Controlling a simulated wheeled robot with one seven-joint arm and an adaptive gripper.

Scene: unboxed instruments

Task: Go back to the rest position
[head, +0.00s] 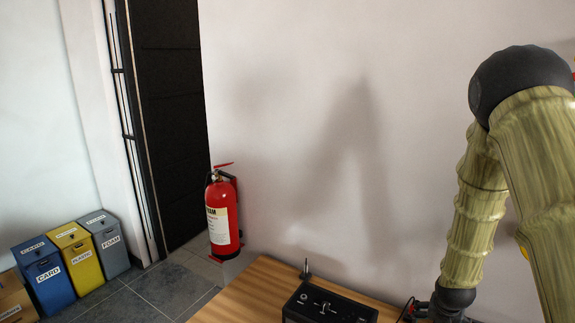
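My arm, olive-green with dark joints, comes in from the right side of the head view and bends down to a dark wrist joint at the bottom edge. My gripper's fingers do not show; the bottom edge of the picture cuts off what lies below the wrist. A black box-shaped instrument (345,306) with a small metal lever on top sits on the wooden table (228,297), left of my wrist and apart from it. Whether my gripper holds anything cannot be seen.
A thin upright metal post (306,270) stands by the instrument's back edge. A red fire extinguisher (221,222) is against the wall behind the table. Blue (45,274), yellow (79,257) and grey (106,245) bins and a cardboard box (12,300) stand at left. The table's left corner looks bare.

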